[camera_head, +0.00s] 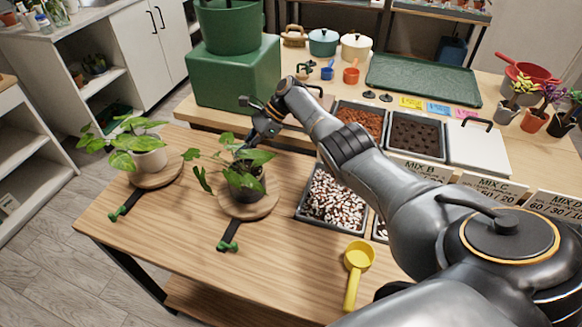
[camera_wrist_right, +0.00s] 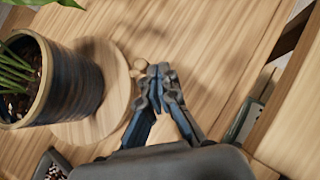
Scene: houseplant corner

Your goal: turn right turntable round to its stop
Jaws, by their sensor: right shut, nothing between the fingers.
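The right turntable (camera_head: 262,208) is a round wooden disc on the table, carrying a dark pot (camera_head: 243,190) with a leafy plant. Its black handle with green ends (camera_head: 228,235) points toward the table's front edge. My right gripper (camera_head: 255,135) is behind the plant in the head view, with its tips partly hidden by leaves. In the right wrist view the gripper (camera_wrist_right: 158,82) is shut and empty, beside the rim of the turntable (camera_wrist_right: 116,82) and its pot (camera_wrist_right: 72,80). I cannot tell if it touches the rim. My left gripper is not in view.
A tray of pebbles (camera_head: 335,198) lies right of the right turntable. A yellow scoop (camera_head: 356,265) is in front. A green block (camera_head: 232,75) stands behind.

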